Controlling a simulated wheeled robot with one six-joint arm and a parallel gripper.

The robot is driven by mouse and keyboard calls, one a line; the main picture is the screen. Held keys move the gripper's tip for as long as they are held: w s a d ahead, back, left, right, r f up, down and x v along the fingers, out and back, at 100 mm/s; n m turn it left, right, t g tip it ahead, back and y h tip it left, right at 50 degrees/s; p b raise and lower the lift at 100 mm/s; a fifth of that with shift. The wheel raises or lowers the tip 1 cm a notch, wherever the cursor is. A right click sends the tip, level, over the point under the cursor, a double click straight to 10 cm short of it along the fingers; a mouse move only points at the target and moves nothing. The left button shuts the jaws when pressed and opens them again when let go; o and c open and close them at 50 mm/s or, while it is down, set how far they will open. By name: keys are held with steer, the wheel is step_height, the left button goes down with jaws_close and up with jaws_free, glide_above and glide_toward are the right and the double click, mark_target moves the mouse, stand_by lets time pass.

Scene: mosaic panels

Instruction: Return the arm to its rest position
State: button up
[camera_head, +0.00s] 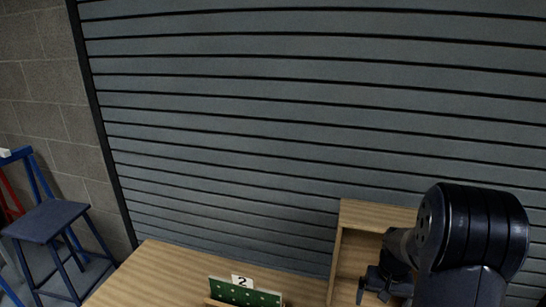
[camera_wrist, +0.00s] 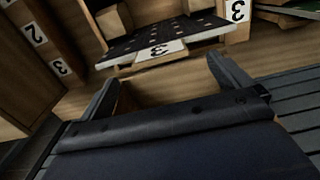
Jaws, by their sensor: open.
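My arm stands at the right of the head view, with its large dark joint nearest the camera. My gripper (camera_head: 372,285) is low in front of the wooden shelf unit and partly cut off from clear sight by the arm. In the wrist view my gripper (camera_wrist: 162,72) shows two dark fingers spread wide apart with nothing held between them. Beyond the fingertips lies a dark panel with pegs or holes (camera_wrist: 165,38), with a white label reading 3 on its near edge.
A wooden table (camera_head: 165,275) carries a green dotted panel (camera_head: 245,292) labelled 2. The wooden shelf unit (camera_head: 375,216) stands beside my arm. Wooden blocks labelled 2 and 3 (camera_wrist: 45,42) show in the wrist view. A blue stool (camera_head: 45,221) stands at the left. A slatted grey wall is behind.

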step_height(320, 180, up, 10)
steer(key=p, duration=0.7)
steer(key=shift+r, duration=0.15)
